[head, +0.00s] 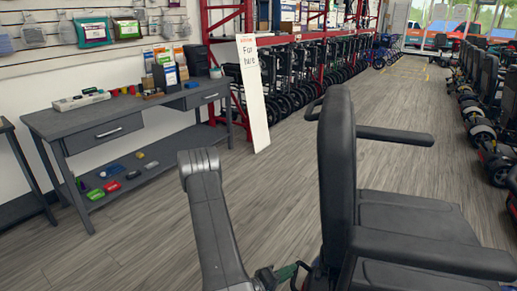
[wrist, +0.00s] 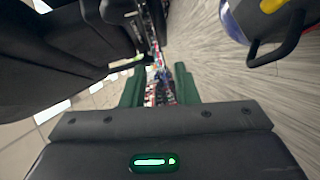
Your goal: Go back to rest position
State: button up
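My gripper (wrist: 158,84) shows in the wrist view with its two green fingers apart. Only background shows in the gap between them, so it looks open and empty. In the head view my gripper (head: 289,272) is at the bottom, low beside the black scooter seat (head: 338,165), and the seat partly hides it. I cannot tell whether it touches the seat. My grey arm reaches down toward it. In the wrist view black seat parts (wrist: 60,50) fill the upper left, close to the left finger.
A grey workbench (head: 75,121) with small goods stands at the left. A white sign (head: 253,95) leans by the red rack (head: 246,15). Scooters (head: 485,110) line the right side. The wood floor (head: 290,160) between is clear. A blue, red and yellow object (wrist: 245,18) is upper right in the wrist view.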

jog(key=b+x, duration=0.2)
jog(key=x, duration=1.1)
jog(key=shift+d, duration=0.3)
